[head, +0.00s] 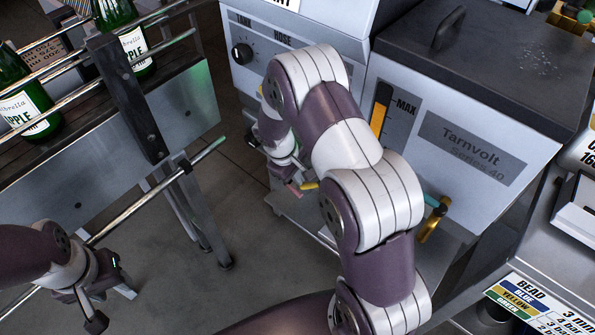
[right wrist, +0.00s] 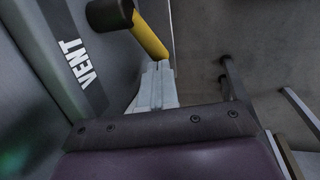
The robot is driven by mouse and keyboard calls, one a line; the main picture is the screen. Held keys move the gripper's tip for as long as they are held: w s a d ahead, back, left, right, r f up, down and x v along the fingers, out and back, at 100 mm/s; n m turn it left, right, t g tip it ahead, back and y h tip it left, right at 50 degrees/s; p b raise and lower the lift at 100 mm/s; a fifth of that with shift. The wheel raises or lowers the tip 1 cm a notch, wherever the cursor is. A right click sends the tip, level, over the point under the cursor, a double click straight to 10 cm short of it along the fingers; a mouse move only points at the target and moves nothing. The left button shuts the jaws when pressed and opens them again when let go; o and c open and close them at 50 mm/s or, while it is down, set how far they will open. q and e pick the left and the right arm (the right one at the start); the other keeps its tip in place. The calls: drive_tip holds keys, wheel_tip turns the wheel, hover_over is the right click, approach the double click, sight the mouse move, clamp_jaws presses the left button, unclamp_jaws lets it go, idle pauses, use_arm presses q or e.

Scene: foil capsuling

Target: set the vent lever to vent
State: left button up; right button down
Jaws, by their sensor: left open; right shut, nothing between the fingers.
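The vent lever (right wrist: 150,36) shows in the right wrist view as a yellow grip on a dark pivot (right wrist: 108,14). It slants down to the right, beside the white word VENT (right wrist: 78,63) on a dark plate. My right gripper (right wrist: 158,68) is shut and empty, its pale fingertips at the grip's lower end. I cannot tell whether they touch it. In the head view my right gripper (head: 287,163) is low at the machine's front, partly hidden by my arm. A small yellow piece (head: 310,185) shows beside it. My left gripper (head: 110,285) is open and empty, at lower left.
A conveyor (head: 185,105) with green bottles (head: 28,105) stands at left. A metal rail (head: 155,192) crosses near my left gripper.

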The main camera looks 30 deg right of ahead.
drive_tip(key=f, duration=0.1)
drive_tip(key=s+f, duration=0.1)
drive_tip(key=f, duration=0.1)
drive_tip(key=shift+s+d+f+b, duration=0.35)
drive_tip(key=shift+f, duration=0.05)
drive_tip(key=shift+s+d+f+g+h, duration=0.1)
drive_tip(key=shift+s+f+g+h, duration=0.15)
drive_tip(key=shift+g, duration=0.35)
drive_tip(key=shift+f, duration=0.1)
drive_tip(key=p, duration=0.3)
approach(303, 188)
drive_tip(key=shift+v, duration=1)
drive_tip(key=shift+s, duration=0.1)
